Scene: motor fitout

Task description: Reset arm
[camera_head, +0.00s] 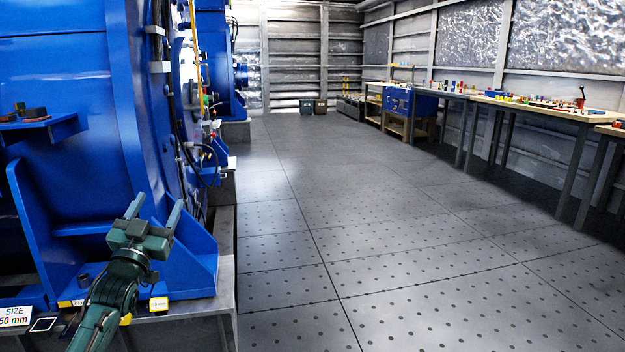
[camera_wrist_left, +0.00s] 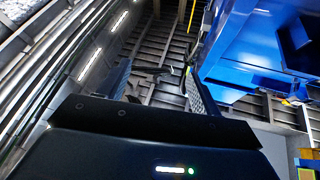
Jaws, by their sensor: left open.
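My left gripper (camera_head: 154,212) is at the lower left of the head view, on a dark green arm that comes in from the bottom left. Its two fingers stand apart and point up, with nothing between them. It is in front of the big blue motor housing (camera_head: 70,110); I cannot tell how close it is. In the left wrist view the two fingers of the left gripper (camera_wrist_left: 158,88) show spread and empty, with a ribbed wall and ceiling behind them. Part of a blue machine (camera_wrist_left: 255,45) shows at the right there. My right gripper is not in view.
The blue machine stands on a grey plinth (camera_head: 228,300) at the left. The perforated floor (camera_head: 380,230) is clear. Workbenches (camera_head: 530,105) with small items line the right wall.

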